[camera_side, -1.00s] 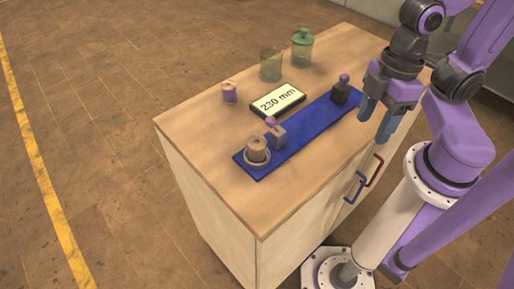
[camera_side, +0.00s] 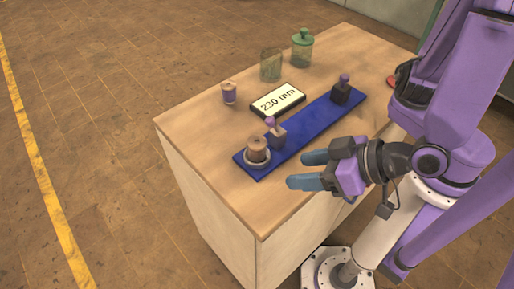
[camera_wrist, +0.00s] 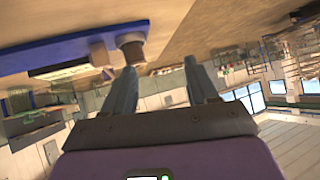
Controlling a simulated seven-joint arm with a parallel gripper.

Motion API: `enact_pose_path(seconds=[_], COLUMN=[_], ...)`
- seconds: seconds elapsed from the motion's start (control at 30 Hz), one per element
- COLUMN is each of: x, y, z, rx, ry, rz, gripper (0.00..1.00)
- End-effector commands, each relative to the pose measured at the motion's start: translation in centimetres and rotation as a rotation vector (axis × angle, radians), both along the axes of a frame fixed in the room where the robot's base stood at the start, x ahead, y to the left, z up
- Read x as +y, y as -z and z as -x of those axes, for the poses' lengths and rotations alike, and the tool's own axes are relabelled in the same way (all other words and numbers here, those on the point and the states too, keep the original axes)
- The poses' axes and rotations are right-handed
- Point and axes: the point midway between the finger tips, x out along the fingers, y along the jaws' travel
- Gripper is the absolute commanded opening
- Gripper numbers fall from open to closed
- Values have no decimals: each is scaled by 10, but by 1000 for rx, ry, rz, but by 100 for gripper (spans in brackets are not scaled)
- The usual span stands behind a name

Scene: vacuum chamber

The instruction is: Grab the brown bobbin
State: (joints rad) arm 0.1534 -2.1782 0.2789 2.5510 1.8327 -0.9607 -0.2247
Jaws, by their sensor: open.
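The brown bobbin (camera_side: 257,147) stands upright in a round grey holder (camera_side: 258,163) at the near left end of the blue strip (camera_side: 295,138). In the wrist view the brown bobbin (camera_wrist: 136,52) shows just beyond the left fingertip, apart from it. My gripper (camera_side: 308,170) is open and empty, lying level to the right of the bobbin by the cabinet's near right edge. Its blue fingers (camera_wrist: 158,72) point left toward the bobbin, with a clear gap between.
A purple-ended bobbin (camera_side: 229,94) stands at the back left. A display reading 230 mm (camera_side: 278,100), a clear beaker (camera_side: 271,65) and a green-lidded jar (camera_side: 302,50) are behind the strip. A purple-knobbed clamp (camera_side: 277,132) is close beside the brown bobbin; another (camera_side: 342,91) is farther along.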

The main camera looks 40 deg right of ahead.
Motion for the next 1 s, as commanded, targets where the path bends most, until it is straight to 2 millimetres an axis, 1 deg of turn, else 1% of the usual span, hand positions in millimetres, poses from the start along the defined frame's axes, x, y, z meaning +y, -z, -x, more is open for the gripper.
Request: enact_pose_path(seconds=[0.03,0.13,0.3,0.47,1.0], x=[-7,-21,-30,-28,-14], y=[-2,-7,-11,-2,37], z=[-2,-7,-13,-30,-98], rx=[-52,-135,-193,-195,-189], ry=[31,94,138,144,144], rz=[25,58,82,84,81], gripper=[58,58,58,58,58])
